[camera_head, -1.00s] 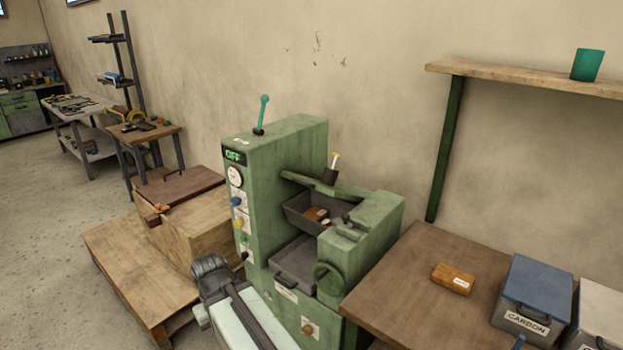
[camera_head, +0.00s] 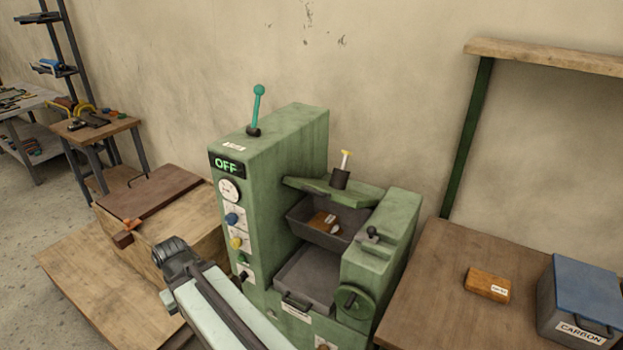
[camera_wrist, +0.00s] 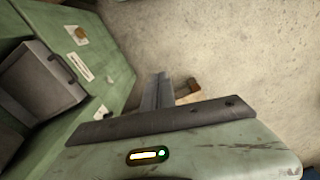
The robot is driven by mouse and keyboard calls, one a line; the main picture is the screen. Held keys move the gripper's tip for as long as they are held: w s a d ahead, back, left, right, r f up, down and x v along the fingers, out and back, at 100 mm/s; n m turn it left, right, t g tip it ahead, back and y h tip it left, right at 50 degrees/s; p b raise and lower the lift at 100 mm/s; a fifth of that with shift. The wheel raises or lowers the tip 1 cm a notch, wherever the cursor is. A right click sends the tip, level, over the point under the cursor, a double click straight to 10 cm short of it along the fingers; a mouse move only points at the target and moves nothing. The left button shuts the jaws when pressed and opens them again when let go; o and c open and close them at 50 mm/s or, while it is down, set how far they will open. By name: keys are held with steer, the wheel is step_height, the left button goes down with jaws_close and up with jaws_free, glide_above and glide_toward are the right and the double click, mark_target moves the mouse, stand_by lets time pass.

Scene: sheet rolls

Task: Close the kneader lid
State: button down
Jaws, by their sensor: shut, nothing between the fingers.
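The green kneader (camera_head: 290,140) stands against the wall with an OFF display and a green-knobbed lever on top. Its trough (camera_head: 325,218) shows open from above, with a brown block (camera_head: 322,220) and small pale pieces inside. A green plate that looks like the lid (camera_head: 315,187) sits at the trough's back edge, beside a dark cup-like part with a yellow-tipped stem. My gripper (camera_head: 175,255) is in front of the kneader's left side, apart from the lid. In the wrist view my gripper (camera_wrist: 160,80) is shut and empty, pointing toward the floor beside the green housing.
A lower tray (camera_head: 310,275) and a handwheel (camera_head: 354,302) are on the kneader's front. A wooden box with a brown top (camera_head: 148,193) stands left. A table (camera_head: 450,270) at right holds an orange-brown block (camera_head: 487,284) and a CARBON bin (camera_head: 580,295). A shelf overhangs at upper right.

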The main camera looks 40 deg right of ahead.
mark_target(326, 193)
steer(key=shift+w+r, duration=0.1)
